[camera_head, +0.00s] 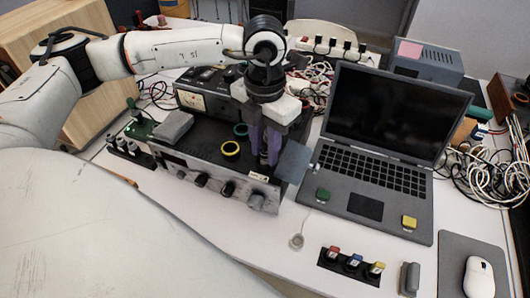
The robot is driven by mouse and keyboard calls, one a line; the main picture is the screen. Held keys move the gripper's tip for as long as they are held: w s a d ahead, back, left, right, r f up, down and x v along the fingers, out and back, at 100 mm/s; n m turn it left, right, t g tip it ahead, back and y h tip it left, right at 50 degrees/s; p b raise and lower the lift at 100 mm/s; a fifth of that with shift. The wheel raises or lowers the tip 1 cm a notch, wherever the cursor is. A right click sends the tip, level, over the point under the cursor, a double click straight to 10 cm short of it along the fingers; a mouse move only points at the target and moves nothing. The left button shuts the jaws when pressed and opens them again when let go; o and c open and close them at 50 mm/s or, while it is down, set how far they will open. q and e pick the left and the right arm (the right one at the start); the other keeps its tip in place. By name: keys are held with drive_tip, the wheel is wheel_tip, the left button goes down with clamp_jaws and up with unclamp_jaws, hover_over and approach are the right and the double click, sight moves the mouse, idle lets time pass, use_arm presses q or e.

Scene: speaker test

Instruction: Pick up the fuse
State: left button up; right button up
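I cannot make out a fuse for certain; it may be hidden or too small to tell. My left gripper (266,160) points down over the right part of the dark instrument box (193,178) with knobs on its front. My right gripper is not in view.
Coloured buttons (352,264) and a mouse (479,279) are in front. Cables (492,165) tangle at right. White table (262,238) is clear in front of the box.

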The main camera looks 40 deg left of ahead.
use_arm(q)
drive_tip(key=shift+f, duration=0.1)
drive_tip(key=shift+c, duration=0.2)
clamp_jaws()
